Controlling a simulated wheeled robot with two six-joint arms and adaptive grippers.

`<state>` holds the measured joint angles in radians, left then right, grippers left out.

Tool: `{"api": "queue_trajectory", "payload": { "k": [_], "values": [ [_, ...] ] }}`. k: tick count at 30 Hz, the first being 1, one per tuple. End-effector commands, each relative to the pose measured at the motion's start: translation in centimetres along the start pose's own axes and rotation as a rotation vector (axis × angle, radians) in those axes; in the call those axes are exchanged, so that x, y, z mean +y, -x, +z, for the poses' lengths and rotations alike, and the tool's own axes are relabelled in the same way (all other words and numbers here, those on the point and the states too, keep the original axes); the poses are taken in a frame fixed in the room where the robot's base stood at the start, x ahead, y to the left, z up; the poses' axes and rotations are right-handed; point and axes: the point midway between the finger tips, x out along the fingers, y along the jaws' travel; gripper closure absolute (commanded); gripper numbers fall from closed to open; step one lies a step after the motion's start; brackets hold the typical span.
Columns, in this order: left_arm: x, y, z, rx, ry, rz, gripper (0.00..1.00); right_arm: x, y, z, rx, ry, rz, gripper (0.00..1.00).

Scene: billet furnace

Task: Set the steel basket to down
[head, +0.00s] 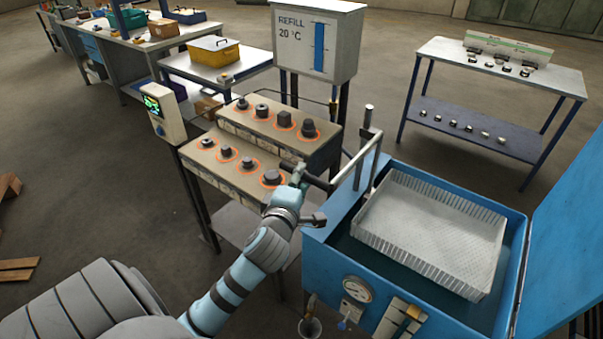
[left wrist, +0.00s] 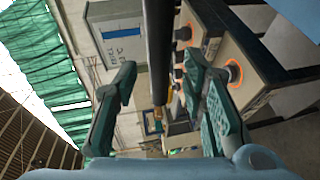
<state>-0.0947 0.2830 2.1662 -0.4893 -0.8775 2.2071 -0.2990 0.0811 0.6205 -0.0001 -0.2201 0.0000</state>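The steel basket (head: 432,232) is a pale, perforated tray in the blue tank (head: 335,228), with its rim above the dark liquid. A metal lift frame (head: 368,150) stands at the tank's left side, with a dark handle bar (head: 318,183) reaching left from it. My left gripper (head: 300,178) is at the outer end of this bar. In the left wrist view, the dark bar (left wrist: 160,45) passes between the two spread fingers of my left gripper (left wrist: 160,75), with gaps beside it. My right gripper is not in view.
A two-step heated bench (head: 245,185) with several dark metal pieces stands left of the tank. A refill sign box (head: 318,40) is behind it. The raised blue lid (head: 565,235) is at the right. A table (head: 500,68) with small parts stands behind the tank.

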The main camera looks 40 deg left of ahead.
Motion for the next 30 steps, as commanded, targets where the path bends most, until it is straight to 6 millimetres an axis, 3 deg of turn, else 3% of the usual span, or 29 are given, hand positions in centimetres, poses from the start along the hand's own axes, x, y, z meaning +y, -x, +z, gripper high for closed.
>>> {"api": "queue_trajectory", "payload": {
  "k": [6,14,21,30],
  "values": [
    [0.0,-2.7,0.0,-0.001,-0.001,0.001,0.62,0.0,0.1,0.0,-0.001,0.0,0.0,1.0],
    [0.0,-2.9,0.1,-0.002,-0.001,0.0,0.62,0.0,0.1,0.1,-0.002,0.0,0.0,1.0],
    [0.0,-2.9,0.1,-0.002,-0.001,0.0,0.99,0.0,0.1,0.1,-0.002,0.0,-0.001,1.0],
    [-0.1,-2.9,0.1,-0.002,-0.001,0.0,1.0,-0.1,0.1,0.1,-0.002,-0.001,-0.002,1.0]
  ]
}}
